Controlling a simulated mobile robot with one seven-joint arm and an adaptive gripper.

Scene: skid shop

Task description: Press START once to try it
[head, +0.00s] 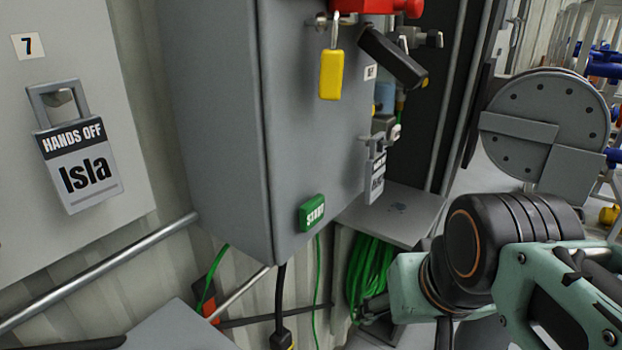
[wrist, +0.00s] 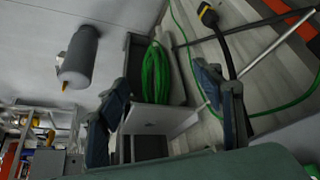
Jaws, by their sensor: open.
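The green START button (head: 312,212) sits low on the face of a grey cabinet (head: 215,110) in the head view, with its white lettering tilted. Nothing covers it there. I cannot make it out in the wrist view. My gripper (wrist: 168,108) shows in the wrist view with its two dark fingers wide apart and nothing between them touching either one. In the head view my arm comes in at the lower right, to the right of the button and apart from it.
A yellow padlock (head: 331,75) hangs under a red handle (head: 385,6) on the cabinet. A HANDS OFF lock marked Isla (head: 80,165) hangs at left. A coiled green cable (head: 370,268) hangs below a grey shelf (head: 400,212). A round grey flange (head: 550,100) stands at right.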

